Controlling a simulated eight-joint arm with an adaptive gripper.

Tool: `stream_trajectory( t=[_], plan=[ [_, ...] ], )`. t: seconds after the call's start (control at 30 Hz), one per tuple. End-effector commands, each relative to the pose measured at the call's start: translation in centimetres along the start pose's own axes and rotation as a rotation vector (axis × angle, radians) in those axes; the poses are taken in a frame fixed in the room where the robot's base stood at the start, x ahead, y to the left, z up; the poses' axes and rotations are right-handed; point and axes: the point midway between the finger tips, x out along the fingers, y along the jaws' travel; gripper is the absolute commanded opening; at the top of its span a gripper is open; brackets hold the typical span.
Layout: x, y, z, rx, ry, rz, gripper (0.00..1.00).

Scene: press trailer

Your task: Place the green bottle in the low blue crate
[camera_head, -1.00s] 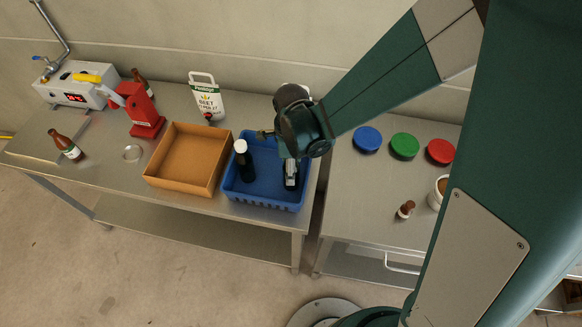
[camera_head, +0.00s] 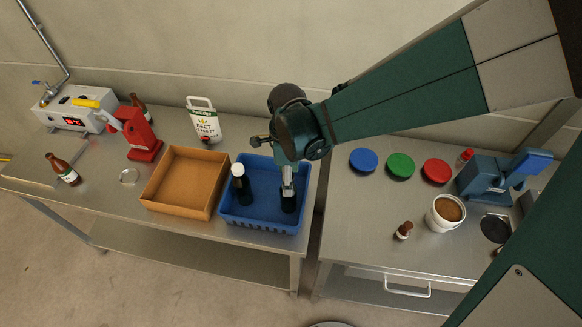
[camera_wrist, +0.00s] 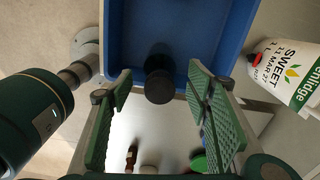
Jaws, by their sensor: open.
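The low blue crate (camera_head: 250,219) stands on the left table, and its blue wall also shows in the wrist view (camera_wrist: 118,30). A very dark bottle (camera_head: 289,202), taken as the green bottle, stands in the right part of the crate. Its round black top shows in the wrist view (camera_wrist: 158,85). My gripper (camera_head: 288,182) is above this bottle, with its green-padded fingers spread apart on either side of the top in the wrist view. The fingers look clear of it. A second dark bottle with a pale cap (camera_head: 242,186) stands in the crate's left part.
An orange-brown box (camera_head: 168,208) sits close left of the crate. A white jug (camera_head: 204,122) stands behind. Brown bottles (camera_head: 62,170) and a red press (camera_head: 138,135) are farther left. Lids, a white tub (camera_head: 441,216) and a blue press (camera_head: 497,180) occupy the right table.

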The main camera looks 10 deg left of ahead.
Motion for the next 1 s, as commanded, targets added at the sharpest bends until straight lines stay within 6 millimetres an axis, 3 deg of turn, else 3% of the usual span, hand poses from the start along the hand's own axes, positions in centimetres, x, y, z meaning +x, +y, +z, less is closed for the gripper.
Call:
stream_trajectory(
  t=[0.43,1.0],
  plan=[
    [-4.3,0.0,0.0,0.000,0.000,0.000,0.49],
    [-4.9,0.0,0.0,0.000,0.000,0.000,0.49]
  ],
)
